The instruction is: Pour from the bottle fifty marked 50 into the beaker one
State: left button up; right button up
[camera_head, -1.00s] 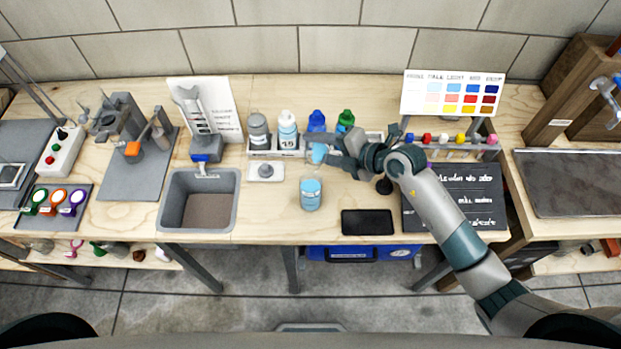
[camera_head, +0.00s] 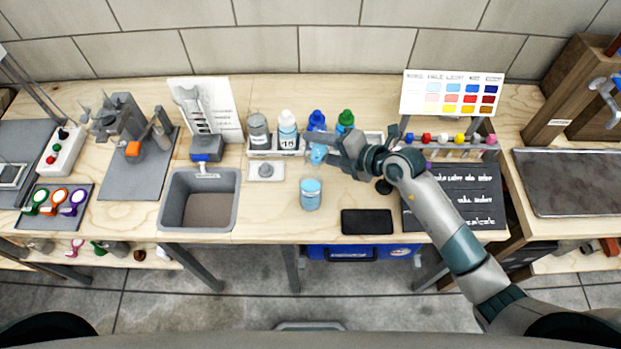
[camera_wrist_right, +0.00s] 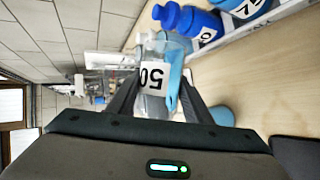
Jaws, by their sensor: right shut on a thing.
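My right gripper (camera_head: 335,150) is shut on a clear bottle marked 50 (camera_wrist_right: 152,80), holding it above the bench. The bottle is tilted, with its light blue liquid lying along one side in the wrist view; in the head view the fingers hide most of it and a light blue part (camera_head: 318,154) shows. The beaker (camera_head: 311,195), with light blue contents, stands on the bench below and slightly left of the held bottle in the head view. No stream between them can be made out. My left gripper is out of view.
Several capped bottles, including a white-capped one (camera_head: 288,128) and a green-capped one (camera_head: 345,119), stand in a row behind the gripper. A small scale (camera_head: 266,171) and a sink (camera_head: 235,190) lie left. A black tablet (camera_head: 367,222) lies right of the beaker.

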jog(key=shift+s+r+n+t, duration=0.15)
jog(key=shift+r+n+t, duration=0.55)
jog(key=shift+t, duration=0.1)
dwell(2.5)
jog(key=shift+f, duration=0.1)
jog(key=f+m+g+b, duration=0.1)
jog(key=w+f+m+g+b, duration=0.1)
jog(key=shift+w+d+f+g, duration=0.1)
jog(key=shift+d+f+g, duration=0.05)
jog(key=shift+f+g, duration=0.2)
jog(key=shift+w+m+g, duration=0.1)
jog(key=shift+m+g, duration=0.15)
jog(key=shift+m, duration=0.05)
jog(key=shift+r, duration=0.15)
jog(key=shift+p, duration=0.35)
